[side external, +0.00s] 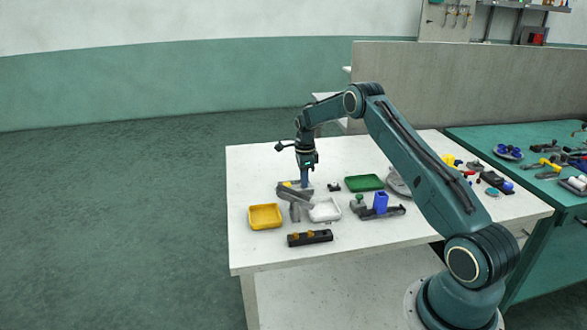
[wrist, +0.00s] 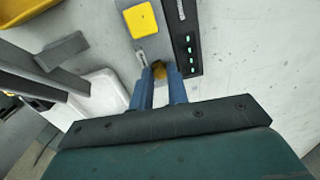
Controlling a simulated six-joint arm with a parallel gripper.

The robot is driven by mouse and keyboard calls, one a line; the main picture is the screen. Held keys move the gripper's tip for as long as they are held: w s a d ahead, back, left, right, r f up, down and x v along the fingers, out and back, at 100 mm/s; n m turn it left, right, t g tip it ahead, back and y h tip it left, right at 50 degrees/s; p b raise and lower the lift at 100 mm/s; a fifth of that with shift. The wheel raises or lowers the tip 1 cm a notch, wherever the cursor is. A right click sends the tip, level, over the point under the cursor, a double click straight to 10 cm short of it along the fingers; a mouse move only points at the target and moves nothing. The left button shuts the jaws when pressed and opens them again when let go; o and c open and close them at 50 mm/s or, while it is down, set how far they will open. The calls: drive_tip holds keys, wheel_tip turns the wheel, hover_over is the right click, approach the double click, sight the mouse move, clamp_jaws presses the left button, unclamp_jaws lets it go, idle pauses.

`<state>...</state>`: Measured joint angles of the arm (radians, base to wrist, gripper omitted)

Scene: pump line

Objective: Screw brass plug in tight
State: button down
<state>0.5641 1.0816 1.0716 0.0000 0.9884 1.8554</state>
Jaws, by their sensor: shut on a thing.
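My gripper (side external: 305,184) points down over the far left part of the white table in the side view. In the wrist view its two blue fingers (wrist: 160,72) are shut on a small brass plug (wrist: 159,69). The plug is mostly hidden between the fingertips. It is over or at a grey fixture (wrist: 153,37), which bears a yellow square block (wrist: 141,20). How far the plug sits in any hole cannot be seen. A dark rack (side external: 300,240) with brass-coloured pieces in it lies at the table's front.
A dark strip with green lights (wrist: 190,53) runs close right of the fingers. A grey bracket-like piece (side external: 295,197) stands near my gripper. Yellow (side external: 265,217), white (side external: 325,211) and green (side external: 364,183) trays and a blue block (side external: 381,201) are around. The table's left front is clear.

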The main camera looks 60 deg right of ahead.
drive_tip(key=shift+m, duration=2.2)
drive_tip(key=c, duration=1.6)
unclamp_jaws()
drive_tip(key=shift+o, duration=0.2)
drive_tip(key=shift+r, duration=0.1)
drive_tip(key=shift+r, duration=2.15)
